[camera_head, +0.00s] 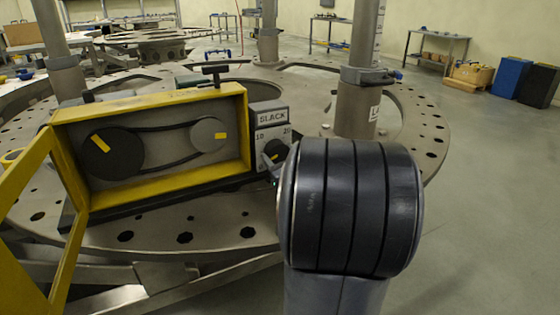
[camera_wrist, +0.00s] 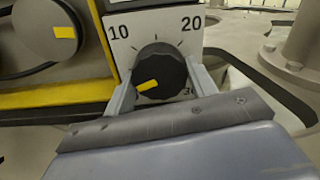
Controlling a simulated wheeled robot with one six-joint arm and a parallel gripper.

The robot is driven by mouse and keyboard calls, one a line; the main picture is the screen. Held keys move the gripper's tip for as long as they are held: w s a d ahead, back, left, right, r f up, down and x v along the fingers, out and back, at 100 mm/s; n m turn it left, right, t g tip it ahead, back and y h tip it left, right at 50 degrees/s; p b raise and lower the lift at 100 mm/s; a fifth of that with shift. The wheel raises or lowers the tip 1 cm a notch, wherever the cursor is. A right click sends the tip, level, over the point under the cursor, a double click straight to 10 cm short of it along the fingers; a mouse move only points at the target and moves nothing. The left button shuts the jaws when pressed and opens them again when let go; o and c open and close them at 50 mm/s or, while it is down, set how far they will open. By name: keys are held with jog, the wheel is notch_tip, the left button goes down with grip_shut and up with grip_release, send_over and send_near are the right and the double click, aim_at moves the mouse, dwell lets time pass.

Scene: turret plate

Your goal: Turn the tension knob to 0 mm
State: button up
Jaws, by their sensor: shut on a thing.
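The tension knob (camera_wrist: 160,72) is a round black dial with a yellow pointer, on a white scale panel (camera_wrist: 150,27) marked 10 at upper left and 20 at upper right. A partly hidden 30 shows at lower right. The yellow pointer aims to the lower left, below the 10 mark; the 0 mark is hidden in the wrist view. My gripper (camera_wrist: 162,92) has its two grey fingers on either side of the knob, shut on it. In the head view the knob (camera_head: 275,150) sits under a SLACK label (camera_head: 271,117), with my arm close on its right.
A yellow-framed belt housing (camera_head: 150,180) with two pulleys stands left of the panel, its yellow door (camera_head: 25,230) open. The perforated round plate (camera_head: 215,230) lies beneath. A grey post (camera_head: 357,110) stands behind my arm. Open floor is at right.

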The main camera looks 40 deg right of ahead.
jog(key=n+b, duration=0.1)
jog(key=b, duration=0.1)
jog(key=n+b, duration=0.2)
jog(key=b, duration=0.1)
jog(key=shift+f, duration=0.25)
jog(key=shift+r+n+b, duration=0.15)
jog(key=shift+n+b, duration=0.85)
jog(key=shift+b, duration=0.1)
jog(key=shift+r, duration=0.1)
jog(key=o, duration=1)
jog(key=shift+c, duration=0.2)
jog(key=p+v, duration=0.1)
jog(key=v, duration=1)
jog(key=shift+d, duration=0.1)
jog(key=shift+w, duration=0.1)
